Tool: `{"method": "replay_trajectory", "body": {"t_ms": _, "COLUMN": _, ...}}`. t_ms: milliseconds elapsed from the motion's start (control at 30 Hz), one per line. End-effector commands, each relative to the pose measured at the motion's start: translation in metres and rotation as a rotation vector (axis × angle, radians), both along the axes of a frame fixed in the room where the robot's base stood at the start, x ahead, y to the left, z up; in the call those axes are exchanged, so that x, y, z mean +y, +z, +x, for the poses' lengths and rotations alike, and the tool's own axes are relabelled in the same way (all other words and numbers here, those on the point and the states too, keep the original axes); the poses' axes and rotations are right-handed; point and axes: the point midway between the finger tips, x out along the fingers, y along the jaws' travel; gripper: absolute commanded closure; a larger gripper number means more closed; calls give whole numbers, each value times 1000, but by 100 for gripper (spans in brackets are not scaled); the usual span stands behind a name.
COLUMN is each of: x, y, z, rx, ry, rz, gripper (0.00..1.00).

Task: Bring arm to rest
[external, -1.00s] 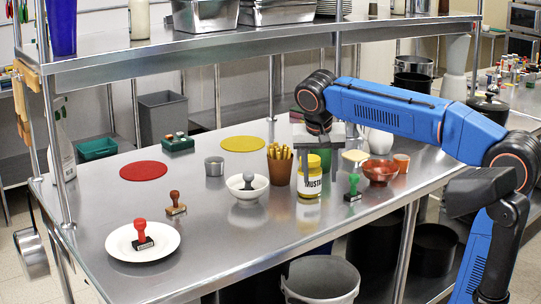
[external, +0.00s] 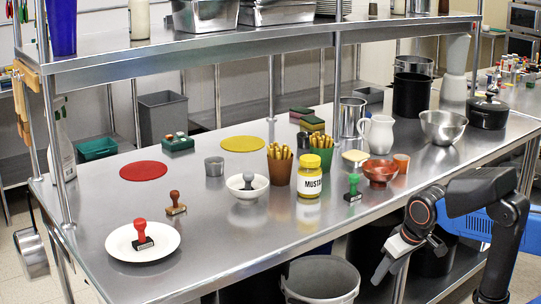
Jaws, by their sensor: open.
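My gripper (external: 385,262) hangs in front of the table's front edge, pointing down and to the left. It is open, and I see nothing held in it. Its fingertips are small and partly dark against the shelf below. The steel table (external: 240,262) stands behind it, clear of the arm.
A red stamp (external: 141,236) stands on a white plate (external: 118,248); a grey one (external: 249,180) is in a white bowl (external: 237,191). A mustard jar (external: 309,178), green stamp (external: 353,189) and red bowl (external: 381,172) stand near the front edge. A grey bin (external: 320,281) is below.

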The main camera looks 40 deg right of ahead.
Motion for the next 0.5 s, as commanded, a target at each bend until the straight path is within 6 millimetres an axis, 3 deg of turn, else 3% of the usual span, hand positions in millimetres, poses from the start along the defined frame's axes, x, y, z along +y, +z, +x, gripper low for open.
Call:
{"method": "replay_trajectory", "body": {"t_ms": 167, "x": 2, "y": -18, "z": -12, "rx": -11, "ry": 17, "rz": 10, "gripper": 52}}
{"method": "replay_trajectory", "body": {"t_ms": 500, "x": 2, "y": -18, "z": -13, "rx": -11, "ry": 20, "rz": 11, "gripper": 52}}
